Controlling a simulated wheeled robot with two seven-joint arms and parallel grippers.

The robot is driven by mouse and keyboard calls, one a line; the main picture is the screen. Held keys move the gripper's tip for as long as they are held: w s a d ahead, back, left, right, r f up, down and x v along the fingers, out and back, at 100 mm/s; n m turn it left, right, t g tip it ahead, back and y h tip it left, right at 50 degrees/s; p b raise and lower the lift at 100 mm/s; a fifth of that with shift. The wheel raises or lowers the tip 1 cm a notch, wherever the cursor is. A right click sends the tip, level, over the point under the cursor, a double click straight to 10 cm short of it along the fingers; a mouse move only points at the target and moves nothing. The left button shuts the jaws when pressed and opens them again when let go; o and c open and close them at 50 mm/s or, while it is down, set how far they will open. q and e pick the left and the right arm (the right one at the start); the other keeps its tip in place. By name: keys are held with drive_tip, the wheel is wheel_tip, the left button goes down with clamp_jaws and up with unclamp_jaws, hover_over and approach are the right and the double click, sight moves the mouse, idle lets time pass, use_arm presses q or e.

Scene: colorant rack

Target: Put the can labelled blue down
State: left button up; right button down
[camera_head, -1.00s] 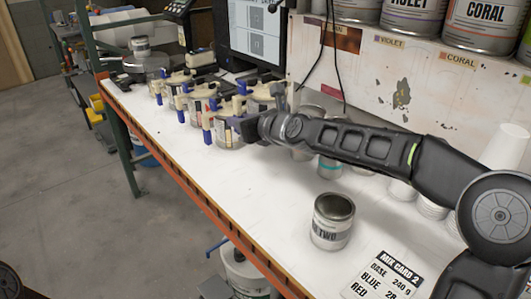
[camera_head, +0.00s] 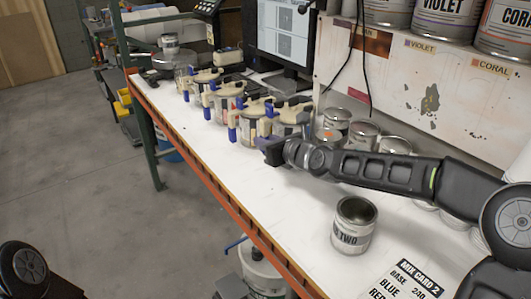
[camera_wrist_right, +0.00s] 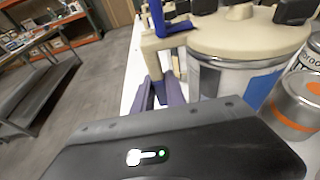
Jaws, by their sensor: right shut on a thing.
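A canister with a beige lid and a blue lever (camera_head: 290,116) is at the near right end of the row on the white bench (camera_head: 300,205). I take it as the can labelled blue; its label is not readable. My right gripper (camera_head: 270,148) is at its front side, shut on it. In the right wrist view the purple fingers (camera_wrist_right: 160,92) are at the beige handle piece beside the can's body (camera_wrist_right: 228,78). The can looks upright and low over the bench; its base is hidden, so I cannot tell whether it touches. My left gripper is out of view.
Similar lidded canisters (camera_head: 252,120) stand close on the left. Several small metal tins (camera_head: 363,133) stand close on the right. An open tin marked TWO (camera_head: 353,226) and a mix card (camera_head: 405,280) are nearer. A monitor (camera_head: 280,35) stands behind.

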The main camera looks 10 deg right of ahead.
drive_tip(key=shift+r, duration=0.15)
drive_tip(key=shift+f, duration=1.85)
drive_tip(key=shift+f, duration=0.15)
drive_tip(key=c, duration=1.4)
unclamp_jaws()
drive_tip(key=shift+f, duration=0.1)
drive_tip(key=shift+o, duration=0.2)
drive_tip(key=shift+s, duration=0.1)
